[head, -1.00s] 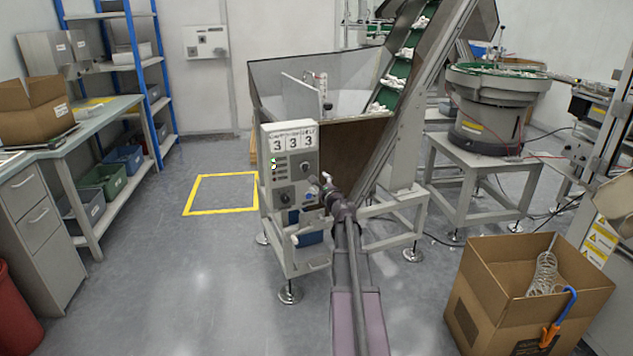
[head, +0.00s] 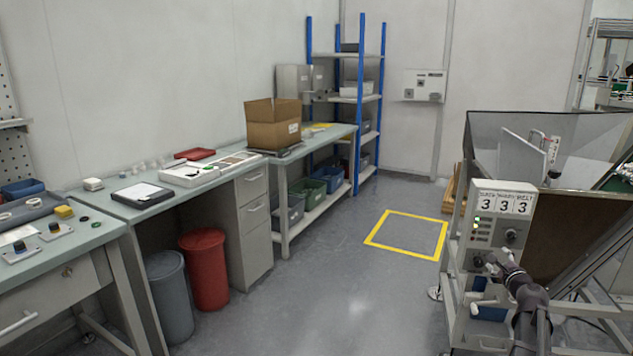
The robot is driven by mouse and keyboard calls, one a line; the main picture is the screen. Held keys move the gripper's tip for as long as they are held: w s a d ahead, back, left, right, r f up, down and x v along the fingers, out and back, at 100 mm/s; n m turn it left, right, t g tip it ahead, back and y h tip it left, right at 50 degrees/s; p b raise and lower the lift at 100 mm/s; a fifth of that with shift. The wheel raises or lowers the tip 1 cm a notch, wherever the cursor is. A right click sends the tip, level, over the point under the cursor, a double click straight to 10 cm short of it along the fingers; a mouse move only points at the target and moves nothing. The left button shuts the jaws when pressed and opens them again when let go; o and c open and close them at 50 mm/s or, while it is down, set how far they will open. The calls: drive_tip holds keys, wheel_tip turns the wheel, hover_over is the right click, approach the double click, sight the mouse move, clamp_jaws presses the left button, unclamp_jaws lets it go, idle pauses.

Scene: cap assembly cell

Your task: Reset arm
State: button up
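My arm reaches up from the lower right of the head view. My gripper (head: 488,262) is at its far end, in front of the lower part of the grey control box (head: 503,222). The box has a panel showing 3 3 3, a column of small lights with one green, and knobs. The gripper is small and dark here, so I cannot tell whether its fingers are open or shut, or whether it touches a knob.
The hopper (head: 590,140) stands behind the control box. A yellow floor square (head: 408,233) is empty. Workbenches (head: 150,208) line the left wall, with a red bin (head: 207,270) and a grey bin (head: 170,300) below. A blue shelf rack (head: 360,95) stands behind. The middle floor is clear.

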drive_tip(key=s+a+f+n+g+y, duration=0.1)
drive_tip(key=a+f+n+g+y, duration=0.25)
drive_tip(key=a, duration=0.65)
drive_tip(key=s+a+f+n+g+y, duration=0.15)
drive_tip(key=a+f+n, duration=0.25)
drive_tip(key=a+n, duration=0.5)
drive_tip(key=s+a+f+n+g+y, duration=0.1)
drive_tip(key=a+f+n+g+y, duration=0.2)
drive_tip(key=a, duration=0.9)
drive_tip(key=s+a+f+n+g+h, duration=0.3)
drive_tip(key=s+a+n+g, duration=0.25)
drive_tip(key=s, duration=0.35)
drive_tip(key=s+a+f+n+g+h, duration=0.35)
drive_tip(key=s+a+n, duration=0.25)
drive_tip(key=s, duration=0.4)
wheel_tip(320, 180, up, 28)
drive_tip(key=w+p, duration=0.1)
drive_tip(key=p, duration=2.7)
drive_tip(key=shift+y, duration=0.45)
drive_tip(key=shift+r, duration=0.1)
